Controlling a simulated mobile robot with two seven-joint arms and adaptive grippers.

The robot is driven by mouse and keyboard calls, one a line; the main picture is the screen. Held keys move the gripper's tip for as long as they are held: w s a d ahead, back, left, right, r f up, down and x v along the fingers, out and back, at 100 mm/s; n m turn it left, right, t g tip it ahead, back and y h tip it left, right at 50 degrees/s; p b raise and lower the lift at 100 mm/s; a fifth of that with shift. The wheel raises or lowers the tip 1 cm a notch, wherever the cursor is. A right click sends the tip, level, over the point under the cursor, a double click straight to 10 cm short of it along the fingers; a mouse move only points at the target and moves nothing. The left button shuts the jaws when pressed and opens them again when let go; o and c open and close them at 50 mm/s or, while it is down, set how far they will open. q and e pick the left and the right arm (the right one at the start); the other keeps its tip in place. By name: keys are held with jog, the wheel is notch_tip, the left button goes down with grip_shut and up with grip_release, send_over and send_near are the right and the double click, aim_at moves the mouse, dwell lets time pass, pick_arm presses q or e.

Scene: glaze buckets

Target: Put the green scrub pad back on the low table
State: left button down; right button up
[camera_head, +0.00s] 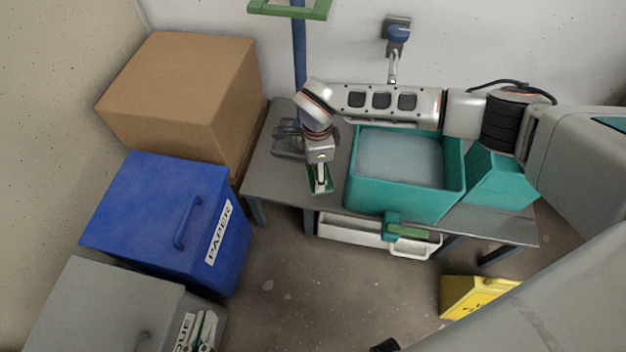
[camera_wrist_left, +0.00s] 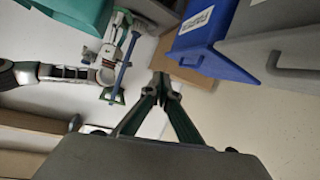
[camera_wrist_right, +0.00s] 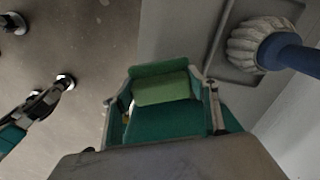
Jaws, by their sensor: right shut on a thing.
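My right gripper (camera_head: 319,186) reaches down at the left front of the low grey table (camera_head: 266,172). It is shut on the green scrub pad (camera_wrist_right: 165,90), which fills the space between its fingers in the right wrist view. Green also shows at this gripper's tips in the left wrist view (camera_wrist_left: 115,97). Whether the pad touches the table is unclear. My left gripper (camera_head: 203,330) is over the grey bin at the lower left, away from the table. Its fingertips (camera_wrist_left: 165,82) come together with nothing between them.
A teal basin (camera_head: 405,208) stands on the table, right of my right gripper. A blue pole (camera_head: 299,50) rises behind it. A white tray (camera_head: 350,232) with a green block (camera_head: 408,232) is at the table front. Blue (camera_head: 150,200) and grey (camera_head: 95,300) bins and a cardboard box (camera_head: 180,90) stand left.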

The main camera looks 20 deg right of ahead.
jog(key=shift+f, duration=0.7)
notch_tip(320, 180, down, 5)
jog(key=shift+s+f+b, duration=0.15)
jog(key=shift+f+b, duration=0.05)
jog(key=shift+b, duration=1)
jog(key=shift+f, duration=0.1)
jog(key=shift+w+r, duration=0.2)
jog(key=shift+w, duration=0.05)
jog(key=shift+f, duration=0.2)
pick_arm(q)
jog(key=d+n, duration=0.1)
jog(key=s+d+n, duration=0.1)
jog(key=d+f+n, duration=0.1)
jog(key=shift+s+d+f+n+h, duration=0.1)
jog(key=shift+s+d+n+h, duration=0.2)
pick_arm(e)
jog(key=o, duration=1)
